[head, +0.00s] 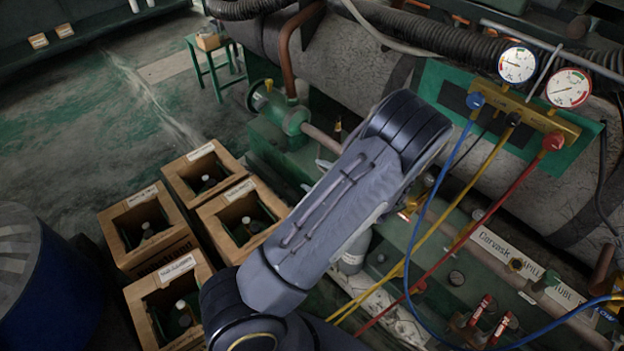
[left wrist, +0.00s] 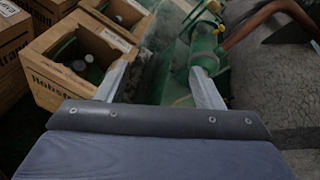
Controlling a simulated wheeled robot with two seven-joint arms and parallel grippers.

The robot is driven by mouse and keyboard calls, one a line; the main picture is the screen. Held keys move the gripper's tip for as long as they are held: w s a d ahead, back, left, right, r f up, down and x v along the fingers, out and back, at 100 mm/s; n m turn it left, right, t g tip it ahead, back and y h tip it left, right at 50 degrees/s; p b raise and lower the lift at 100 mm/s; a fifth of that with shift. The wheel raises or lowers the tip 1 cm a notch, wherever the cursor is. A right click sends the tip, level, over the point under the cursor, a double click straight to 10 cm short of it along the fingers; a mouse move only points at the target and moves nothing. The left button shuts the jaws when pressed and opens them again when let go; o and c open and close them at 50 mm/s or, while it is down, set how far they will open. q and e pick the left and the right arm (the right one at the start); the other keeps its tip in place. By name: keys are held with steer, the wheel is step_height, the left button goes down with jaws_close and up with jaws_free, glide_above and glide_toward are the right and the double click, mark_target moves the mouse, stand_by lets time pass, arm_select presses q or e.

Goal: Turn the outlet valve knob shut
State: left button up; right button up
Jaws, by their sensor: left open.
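A green valve body (head: 281,108) with a copper-coloured pipe sits at the upper middle in the head view. In the left wrist view the green valve (left wrist: 205,50) stands beyond the right finger, with small round parts at its top. I cannot tell which part is the outlet valve knob. My left gripper (left wrist: 160,88) is open, with nothing between its fingers, between the wooden boxes and the valve. In the head view my own arm largely hides it. A gauge manifold (head: 525,108) with blue, black and red knobs is at the upper right. My right gripper is not in view.
Several open wooden boxes (head: 137,226) with bottles stand at the lower left, beside a blue drum (head: 50,285). Blue, yellow and red hoses (head: 498,205) hang from the manifold. A green stool (head: 213,68) stands at the back.

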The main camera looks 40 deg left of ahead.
arm_select(q)
steer(key=shift+s+a+r+n+g+h, duration=0.1)
steer(key=shift+s+r+n+g+h, duration=0.1)
steer(key=shift+s+n+g, duration=0.2)
steer(key=shift+s+r+n+g+h, duration=0.2)
steer(key=shift+s+n+g, duration=0.1)
steer(key=shift+s, duration=0.2)
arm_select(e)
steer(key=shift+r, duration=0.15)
arm_select(q)
steer(key=s+d+r+n+t+h+p, duration=0.2)
steer(key=s+d+r+n+h, duration=0.5)
steer(key=r, duration=0.5)
steer(key=s+d+r+n+t+h+p, duration=0.3)
steer(key=s+d+r+n+h, duration=0.3)
steer(key=s+d+r+h, duration=0.3)
steer(key=s+r+p, duration=0.1)
steer(key=s+r, duration=0.2)
steer(key=shift+s+r+n+h, duration=0.2)
steer(key=shift+s+n+h, duration=0.1)
steer(key=shift+n, duration=0.1)
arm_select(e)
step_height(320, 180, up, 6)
arm_select(q)
steer(key=shift+w, duration=0.1)
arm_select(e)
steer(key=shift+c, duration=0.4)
